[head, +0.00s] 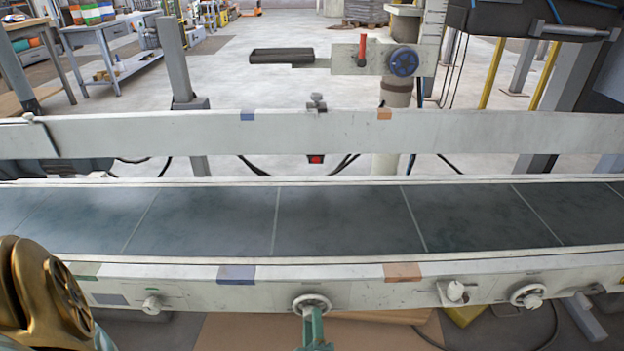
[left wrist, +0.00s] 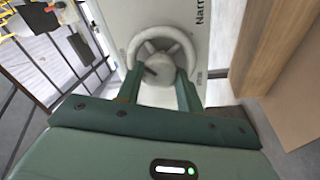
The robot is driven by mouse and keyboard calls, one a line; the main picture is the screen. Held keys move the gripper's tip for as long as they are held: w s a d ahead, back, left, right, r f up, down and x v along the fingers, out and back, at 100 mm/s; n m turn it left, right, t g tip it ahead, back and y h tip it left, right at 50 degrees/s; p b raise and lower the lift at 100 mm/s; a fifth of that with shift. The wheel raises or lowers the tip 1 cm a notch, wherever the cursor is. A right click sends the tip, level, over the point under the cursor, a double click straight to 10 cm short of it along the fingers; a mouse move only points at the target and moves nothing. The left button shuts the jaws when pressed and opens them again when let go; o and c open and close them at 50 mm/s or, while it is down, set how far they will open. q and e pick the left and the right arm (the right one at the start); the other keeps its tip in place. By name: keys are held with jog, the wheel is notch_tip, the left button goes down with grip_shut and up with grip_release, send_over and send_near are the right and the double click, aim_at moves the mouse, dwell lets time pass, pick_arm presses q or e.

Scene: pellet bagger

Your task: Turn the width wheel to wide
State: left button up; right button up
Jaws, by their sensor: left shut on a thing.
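The width wheel (head: 312,302) is a small pale handwheel on the front face of the conveyor's near rail. In the left wrist view the wheel (left wrist: 184,42) shows its round rim, spokes and hub, with lettering starting "Narr" beside it. My left gripper (head: 313,318), green, reaches the wheel from below. In the left wrist view the left gripper (left wrist: 160,84) has a finger on either side of the wheel's lower part and hub, shut on it. The fingertips are partly hidden against the wheel. My right gripper is in neither view.
A second handwheel (head: 527,295) and a white knob (head: 455,291) are to the right on the same rail; another knob (head: 152,305) is to the left. The dark conveyor belt (head: 340,220) is empty. Blue (head: 236,274) and orange (head: 403,272) marks sit on the near rail.

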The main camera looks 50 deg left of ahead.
pick_arm(q)
jog(key=shift+s+r+m+g+h, duration=0.1)
jog(key=shift+m+h, duration=0.35)
jog(key=shift+m, duration=5.45)
jog(key=shift+w+r+m+g+h, duration=0.1)
jog(key=shift+m+h, duration=0.4)
jog(key=shift+m, duration=5.4)
jog(key=shift+s+m+g+h, duration=0.1)
jog(key=shift+m+h, duration=0.35)
jog(key=shift+m, duration=5.45)
jog(key=o, duration=1)
